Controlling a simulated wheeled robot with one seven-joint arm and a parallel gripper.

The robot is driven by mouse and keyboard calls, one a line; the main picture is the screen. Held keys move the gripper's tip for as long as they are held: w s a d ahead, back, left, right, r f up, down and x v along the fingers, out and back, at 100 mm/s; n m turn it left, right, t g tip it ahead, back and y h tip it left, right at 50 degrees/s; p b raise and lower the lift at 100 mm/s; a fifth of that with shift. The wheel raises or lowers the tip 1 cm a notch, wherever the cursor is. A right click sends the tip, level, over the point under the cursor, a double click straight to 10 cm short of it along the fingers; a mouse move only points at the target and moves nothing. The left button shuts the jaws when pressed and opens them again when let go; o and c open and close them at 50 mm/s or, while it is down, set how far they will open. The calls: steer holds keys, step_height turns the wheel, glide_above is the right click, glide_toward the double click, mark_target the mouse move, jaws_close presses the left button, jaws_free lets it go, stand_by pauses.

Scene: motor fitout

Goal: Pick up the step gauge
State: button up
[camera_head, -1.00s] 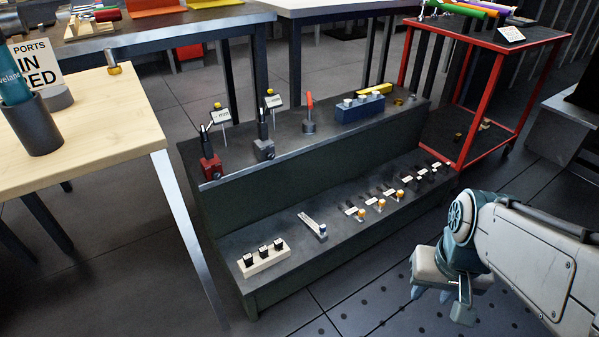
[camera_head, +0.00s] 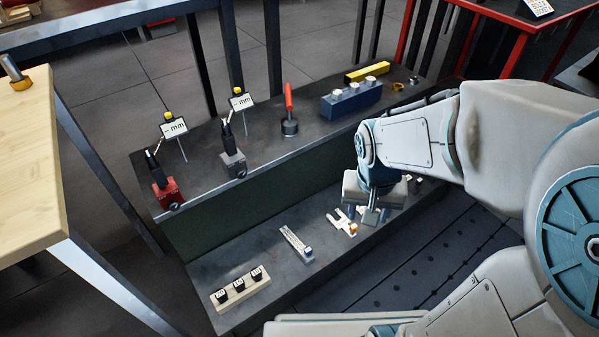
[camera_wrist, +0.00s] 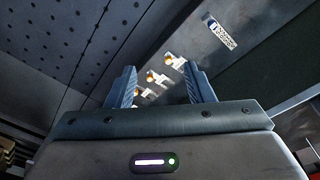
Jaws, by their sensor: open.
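A slim silver strip (camera_head: 296,244) with marks along it and a blue end lies on the lower shelf; it may be the step gauge, but I cannot tell for sure. It also shows in the wrist view (camera_wrist: 220,32), beyond and right of the fingers. My gripper (camera_head: 360,215) is over the lower shelf, to the right of the strip. In the wrist view my gripper (camera_wrist: 160,72) is open, and small white pieces with orange knobs (camera_wrist: 151,76) show between its fingers, with no visible grip on them.
A pale block with three black pieces (camera_head: 240,289) lies left of the strip. The upper shelf (camera_head: 262,150) holds a red-based indicator (camera_head: 167,191), a grey-based one (camera_head: 233,163), a red-handled tool (camera_head: 289,124) and a blue block (camera_head: 350,104). A wooden table (camera_head: 28,160) stands left.

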steer(key=w+a+f+m+p, duration=0.2)
steer(key=w+a+f, duration=0.2)
steer(key=w+f, duration=0.1)
steer(key=m+p, duration=0.4)
steer(key=m, duration=0.1)
glide_above(308, 249)
steer(key=s, duration=0.1)
step_height(308, 249, down, 12)
steer(key=shift+g+y, duration=0.4)
steer(key=f+b, duration=0.1)
steer(key=f, duration=0.1)
steer(key=f+b, duration=0.1)
steer(key=f, duration=0.2)
steer(key=f+b, duration=0.1)
steer(key=f, duration=0.1)
steer(key=shift+s+a+f, duration=0.2)
steer(key=shift+a+f, duration=0.1)
steer(key=shift+a, duration=0.05)
steer(key=shift+w+d+f+b, duration=0.2)
steer(key=shift+f+b, duration=0.4)
steer(key=shift+f, duration=0.4)
steer(key=shift+w+d+f+b, duration=0.1)
steer(key=shift+w+f+b, duration=0.15)
steer(key=shift+f+b, duration=0.55)
steer(key=shift+w+d+f+b, duration=0.1)
steer(key=shift+w+f+b, duration=0.2)
steer(key=shift+f, duration=0.9)
steer(key=shift+s, duration=0.1)
steer(key=shift+r, duration=0.1)
jaws_close()
